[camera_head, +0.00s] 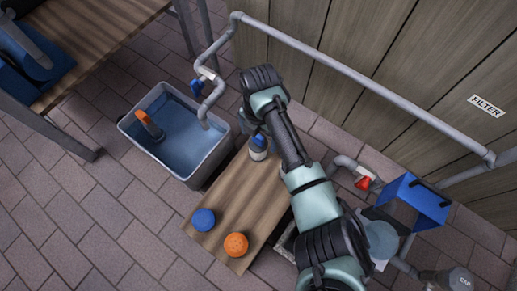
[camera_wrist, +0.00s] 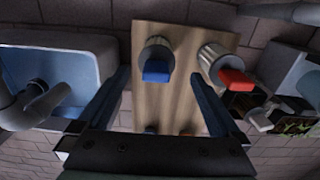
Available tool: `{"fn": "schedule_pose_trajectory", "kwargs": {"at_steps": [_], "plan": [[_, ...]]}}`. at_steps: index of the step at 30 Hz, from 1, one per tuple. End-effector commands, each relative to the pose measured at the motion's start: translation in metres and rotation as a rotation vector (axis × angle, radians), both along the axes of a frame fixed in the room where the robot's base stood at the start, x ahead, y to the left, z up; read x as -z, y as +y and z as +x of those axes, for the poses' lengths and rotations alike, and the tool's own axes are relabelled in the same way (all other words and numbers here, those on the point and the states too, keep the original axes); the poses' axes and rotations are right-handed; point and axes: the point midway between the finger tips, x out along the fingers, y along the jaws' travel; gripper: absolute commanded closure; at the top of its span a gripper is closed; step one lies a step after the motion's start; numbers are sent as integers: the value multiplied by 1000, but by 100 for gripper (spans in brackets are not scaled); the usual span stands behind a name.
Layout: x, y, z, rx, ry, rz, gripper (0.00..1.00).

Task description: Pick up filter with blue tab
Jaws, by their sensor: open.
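The filter with a blue tab (camera_head: 258,151) stands on a wooden table (camera_head: 222,194) in the head view, just below my wrist. In the wrist view the blue-tab filter (camera_wrist: 157,52) is a ribbed grey cylinder with its blue tab towards me. My gripper (camera_wrist: 160,76) is open and empty, its fingers spread to the left and right of the filter's line, with no contact seen. A second filter with a red tab (camera_wrist: 221,66) stands to the right, near the right fingertip. In the head view my arm hides this one.
A grey tub of water (camera_head: 206,158) holding an orange-tabbed object (camera_head: 148,124) stands left of the table. A blue round cap (camera_head: 203,220) and an orange one (camera_head: 236,245) lie on the table's near end. Pipes (camera_head: 330,71) run along the wall; a blue box (camera_head: 414,200) is at right.

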Motion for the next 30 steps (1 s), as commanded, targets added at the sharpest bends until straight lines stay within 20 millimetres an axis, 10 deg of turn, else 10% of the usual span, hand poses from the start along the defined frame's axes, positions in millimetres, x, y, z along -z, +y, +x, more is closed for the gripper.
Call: {"fn": "schedule_pose_trajectory", "kwargs": {"at_steps": [30], "plan": [[82,2,5,1,-1,0,0]]}}
